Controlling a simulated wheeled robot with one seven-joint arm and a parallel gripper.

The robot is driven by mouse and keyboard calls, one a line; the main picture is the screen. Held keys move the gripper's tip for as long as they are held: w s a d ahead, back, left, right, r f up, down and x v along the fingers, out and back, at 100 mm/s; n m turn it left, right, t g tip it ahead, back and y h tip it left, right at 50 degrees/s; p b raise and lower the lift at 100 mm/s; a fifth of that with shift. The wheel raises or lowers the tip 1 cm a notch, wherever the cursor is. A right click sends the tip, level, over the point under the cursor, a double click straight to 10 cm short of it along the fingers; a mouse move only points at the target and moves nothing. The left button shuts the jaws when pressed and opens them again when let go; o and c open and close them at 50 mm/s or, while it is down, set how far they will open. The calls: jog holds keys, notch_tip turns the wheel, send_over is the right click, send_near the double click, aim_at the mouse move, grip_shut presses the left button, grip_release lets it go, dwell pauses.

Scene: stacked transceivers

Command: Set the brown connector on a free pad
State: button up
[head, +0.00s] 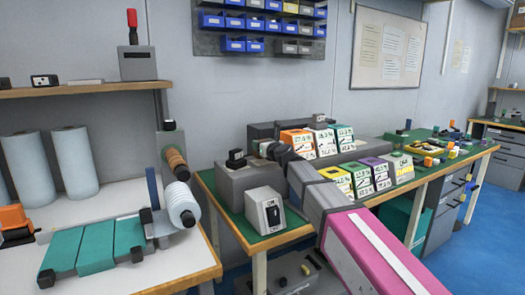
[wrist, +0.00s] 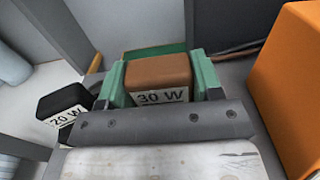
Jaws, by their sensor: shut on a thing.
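The brown connector (wrist: 157,72), labelled 30 W, is between the two green fingers of my gripper (wrist: 159,80) in the wrist view. My gripper is shut on it, one finger on each side. Its underside is hidden, so I cannot tell whether it touches the grey surface below. A black connector (wrist: 63,107), labelled 20 W, stands to its left. In the head view the black connector (head: 236,158) is on top of a grey block (head: 248,182). My arm hides the brown connector there. I cannot make out a bare pad in either view.
An orange-sided box (wrist: 291,75) is close on the right in the wrist view. In the head view, several coloured labelled boxes (head: 338,181) stand right of my arm. A grey switch box (head: 265,211) stands in front of the block on the green bench top (head: 280,240).

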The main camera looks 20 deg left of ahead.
jog(key=shift+f, duration=1.1)
jog(key=o, duration=1)
jog(key=shift+f, duration=0.1)
jog(key=shift+s+d, duration=0.1)
jog(key=shift+d, duration=0.05)
jog(key=v, duration=1.1)
jog(key=shift+s+d, duration=0.25)
